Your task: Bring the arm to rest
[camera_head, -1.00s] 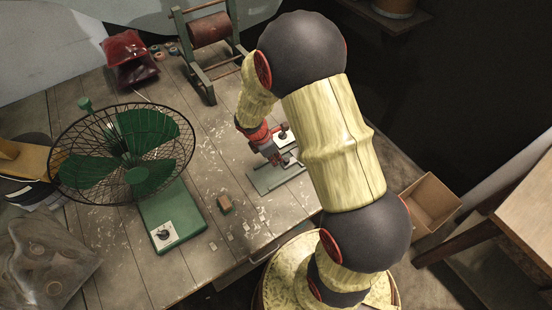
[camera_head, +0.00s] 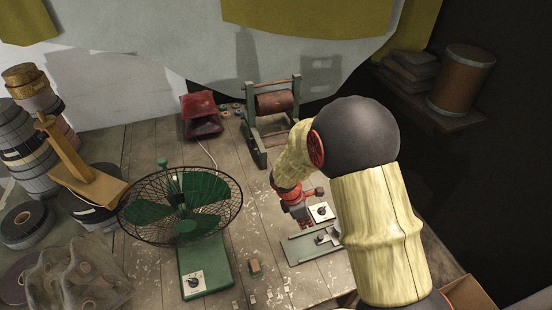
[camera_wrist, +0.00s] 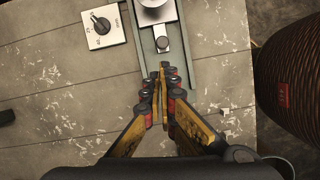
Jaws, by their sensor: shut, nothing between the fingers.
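My arm reaches over the workbench (camera_head: 140,270) from the right, bent at a large dark joint, with the wrist pointing down. My gripper (camera_wrist: 162,72) is shut and empty in the wrist view, its yellow and black fingers together. In that view the fingertips overlap the grey-green base plate (camera_wrist: 181,60) of a small device with a metal slider. In the head view my gripper is small and partly hidden among the red wrist parts, near the base plate (camera_head: 300,250). I cannot tell whether the fingertips touch the plate.
A green caged fan (camera_head: 183,205) stands left of my arm. A small brown block (camera_head: 254,266) lies in front. Tape rolls fill the left side.

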